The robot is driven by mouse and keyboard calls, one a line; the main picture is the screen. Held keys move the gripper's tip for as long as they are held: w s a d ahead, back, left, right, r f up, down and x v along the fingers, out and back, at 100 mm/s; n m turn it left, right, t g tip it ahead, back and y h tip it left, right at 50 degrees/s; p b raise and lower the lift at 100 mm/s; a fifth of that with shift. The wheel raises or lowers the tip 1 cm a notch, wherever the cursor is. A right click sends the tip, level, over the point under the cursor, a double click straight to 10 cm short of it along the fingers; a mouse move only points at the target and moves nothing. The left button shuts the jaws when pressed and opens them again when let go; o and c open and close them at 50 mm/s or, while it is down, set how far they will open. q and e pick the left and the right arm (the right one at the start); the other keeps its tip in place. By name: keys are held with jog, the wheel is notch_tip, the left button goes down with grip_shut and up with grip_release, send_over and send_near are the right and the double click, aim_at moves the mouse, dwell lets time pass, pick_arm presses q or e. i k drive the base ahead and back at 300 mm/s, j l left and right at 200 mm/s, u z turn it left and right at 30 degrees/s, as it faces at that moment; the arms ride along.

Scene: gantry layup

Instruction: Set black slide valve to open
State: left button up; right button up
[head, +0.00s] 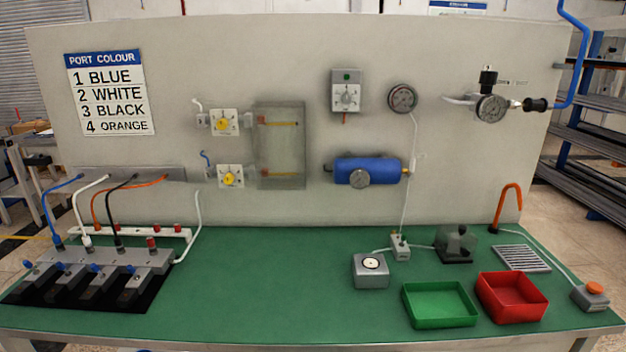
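No part clearly identifies itself as the black slide valve. A black fitting (535,104) sits between the round gauge (491,108) and the blue pipe at the upper right of the panel; it may be the valve, and I cannot tell its position. A small black block (457,246) under a clear cover stands on the green table at the right. At the left, a grey manifold (130,258) has black bodies in front and blue, white, black and orange hoses; the black hose (113,205) runs to it. Neither gripper is in view.
A green tray (439,322) and a red tray (537,309) stand at the front right, near a grey box with an orange button (592,293). The green tabletop (265,280) is clear in the middle.

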aim_at(541, 106)
jog(key=z, duration=1.3)
